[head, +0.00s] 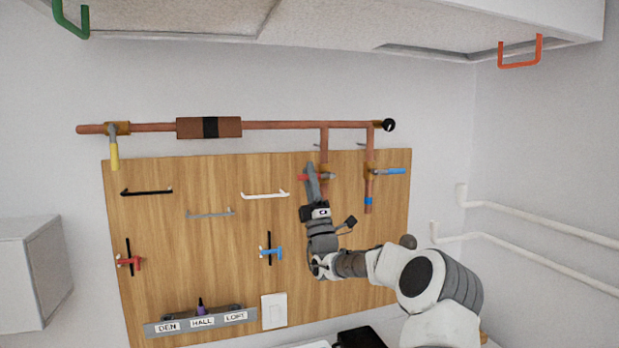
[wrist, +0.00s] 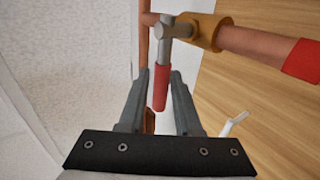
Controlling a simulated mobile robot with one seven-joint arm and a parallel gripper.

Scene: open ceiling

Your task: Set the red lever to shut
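The red lever (head: 303,177) sits on a brass valve on the left of two short copper drop pipes, near the board's top edge. In the head view it points left, across its pipe, and my gripper hides part of it. In the wrist view the red lever (wrist: 161,88) hangs from a grey stem on the brass valve (wrist: 207,32). My gripper (head: 311,168) also shows in the head view, in front of the valve.
A blue lever (head: 391,171) points right on the neighbouring drop pipe. A yellow lever (head: 114,153) hangs at the far left. The wooden board (head: 165,255) carries several bar handles, a red knob (head: 130,262), a blue knob (head: 271,252) and a labelled switch strip (head: 200,321). Cabinets hang above.

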